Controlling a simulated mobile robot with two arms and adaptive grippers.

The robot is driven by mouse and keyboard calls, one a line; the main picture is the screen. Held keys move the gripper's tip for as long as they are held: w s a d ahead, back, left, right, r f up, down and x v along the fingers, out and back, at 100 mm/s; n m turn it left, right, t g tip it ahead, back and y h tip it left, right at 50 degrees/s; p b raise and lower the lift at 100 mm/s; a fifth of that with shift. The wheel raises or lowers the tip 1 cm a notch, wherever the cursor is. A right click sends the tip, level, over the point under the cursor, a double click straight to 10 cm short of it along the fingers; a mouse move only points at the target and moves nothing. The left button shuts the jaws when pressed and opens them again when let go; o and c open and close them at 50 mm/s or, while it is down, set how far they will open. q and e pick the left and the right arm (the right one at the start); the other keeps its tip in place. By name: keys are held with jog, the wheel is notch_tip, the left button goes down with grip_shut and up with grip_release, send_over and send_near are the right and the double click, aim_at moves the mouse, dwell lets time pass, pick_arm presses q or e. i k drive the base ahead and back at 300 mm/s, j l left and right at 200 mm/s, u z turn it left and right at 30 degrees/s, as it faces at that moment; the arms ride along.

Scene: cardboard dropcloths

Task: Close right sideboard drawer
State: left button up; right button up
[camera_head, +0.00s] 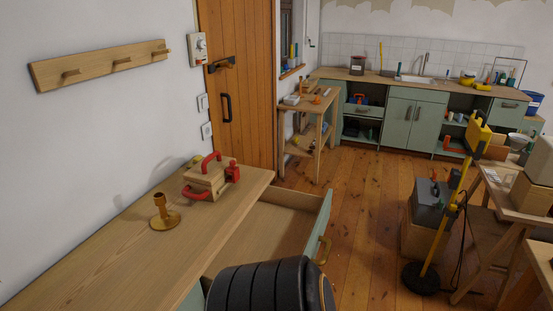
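The wooden-topped sideboard (110,245) runs along the left wall. A drawer (265,238) at its far end is pulled well out towards the right, with its light wooden inside showing and looking empty. Its grey-green front (318,217) stands clear of the sideboard and carries a brass-coloured handle (322,250). The near part of the drawer is hidden behind a black ribbed part of my own body at the bottom. Neither of my gripper's fingertips shows.
A brass candlestick (163,217) and a wooden clamp-like block with red handles (211,178) stand on the sideboard top. A yellow work-light stand (436,240) and a trestle table (505,203) are at the right. Wooden floor (358,215) is clear beyond the drawer front.

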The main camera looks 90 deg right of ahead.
aim_at(282, 223)
jog(key=z, duration=3.1)
